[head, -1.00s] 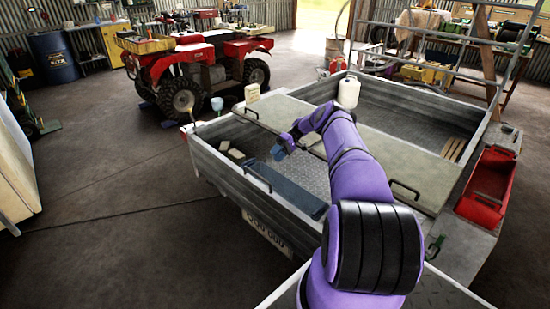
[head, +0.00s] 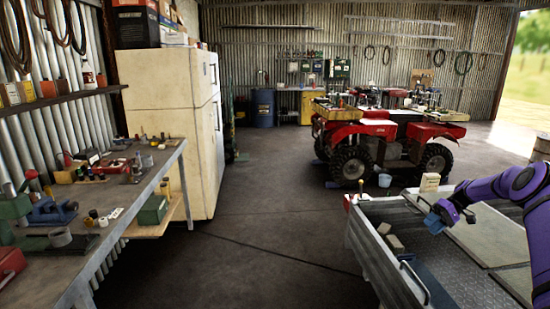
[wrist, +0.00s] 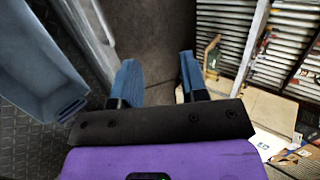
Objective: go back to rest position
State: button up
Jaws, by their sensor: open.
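My gripper (head: 438,216) is in the right part of the head view, at the end of my purple arm, above the open metal trailer (head: 372,252). In the wrist view its two blue fingers (wrist: 160,82) stand apart with nothing held between them. Much of my arm is cut off by the right edge of the head view.
A red quad bike (head: 375,140) stands behind the trailer. A cream fridge (head: 175,125) and a cluttered workbench (head: 150,195) line the left side. A light block-like container (head: 430,182) is by the trailer's far rim. The concrete floor between bench and trailer is clear.

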jog(key=s+a+r+h, duration=0.3)
jog(key=a+r, duration=0.6)
jog(key=r, duration=0.4)
jog(key=s+a+r+h, duration=0.25)
jog(key=a+r, duration=0.65)
jog(key=r, duration=0.5)
jog(key=s+a+r+t+h, duration=0.1)
jog(key=s+a+r+h, duration=0.1)
jog(key=s+a+r, duration=0.4)
jog(key=s+a+r+t+h, duration=0.1)
jog(key=s+a+r+t, duration=0.15)
jog(key=s, duration=0.65)
jog(key=s+a+r+t+h, duration=0.1)
jog(key=s+a+r, duration=0.25)
jog(key=s, duration=0.45)
jog(key=s+a+f+t, duration=0.1)
jog(key=s, duration=0.7)
jog(key=s+f+m+t, duration=0.1)
jog(key=s+t, duration=0.1)
jog(key=s, duration=0.7)
jog(key=shift+a+f, duration=0.35)
jog(key=shift+a, duration=0.05)
jog(key=shift+h, duration=0.25)
